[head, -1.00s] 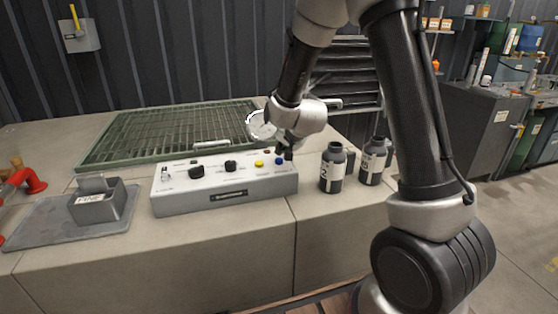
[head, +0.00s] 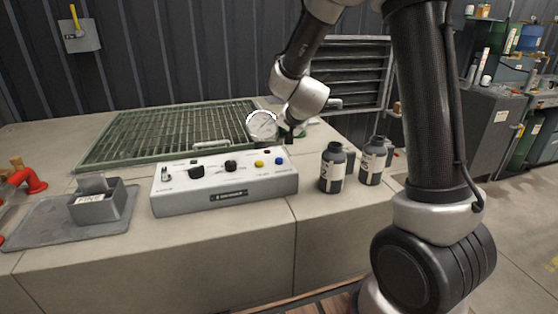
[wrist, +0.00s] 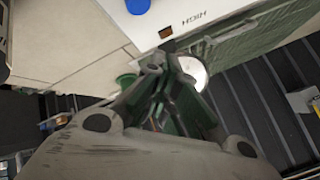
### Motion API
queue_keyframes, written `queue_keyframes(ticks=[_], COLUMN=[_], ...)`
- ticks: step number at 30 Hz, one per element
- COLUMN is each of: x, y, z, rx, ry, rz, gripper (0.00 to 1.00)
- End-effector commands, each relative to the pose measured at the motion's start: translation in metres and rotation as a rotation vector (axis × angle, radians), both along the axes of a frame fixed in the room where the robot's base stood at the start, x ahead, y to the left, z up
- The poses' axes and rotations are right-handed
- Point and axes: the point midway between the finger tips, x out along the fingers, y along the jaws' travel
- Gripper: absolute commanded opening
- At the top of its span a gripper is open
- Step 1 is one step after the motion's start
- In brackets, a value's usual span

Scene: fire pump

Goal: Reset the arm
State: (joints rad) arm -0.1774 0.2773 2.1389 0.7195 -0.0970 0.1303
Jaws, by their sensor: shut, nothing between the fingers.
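My arm reaches over the counter from the right in the head view. My gripper (head: 290,138) hangs just above the back right edge of the white control box (head: 225,192), apart from its blue button (head: 279,162) and yellow button (head: 259,164). In the wrist view my gripper (wrist: 153,64) is shut with nothing in it, and the blue button (wrist: 138,5) shows at the top edge. A round white gauge (head: 263,125) stands just left of my gripper, and part of it also shows in the wrist view (wrist: 194,72).
Two dark labelled bottles (head: 333,168) (head: 373,161) stand right of the box. A green grate (head: 165,135) lies behind it. A grey holder (head: 98,203) sits on a tray at left. Shelves and cabinets (head: 489,118) are at right. The counter front is clear.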

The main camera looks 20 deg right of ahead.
Motion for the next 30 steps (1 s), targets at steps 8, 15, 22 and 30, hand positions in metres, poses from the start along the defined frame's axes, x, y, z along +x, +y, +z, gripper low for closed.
queue_keyframes(ticks=[8, 15, 22, 30], x=[-0.001, -0.05, -0.159, -0.287], y=[0.001, 0.021, 0.01, -0.051], z=[-0.001, -0.036, -0.01, 0.056], rx=[-0.001, -0.019, -0.108, -0.283], ry=[0.006, 0.215, 0.445, 0.574], rz=[0.007, 0.202, 0.501, 0.675], gripper=[0.0, 0.0, 0.0, 0.0])
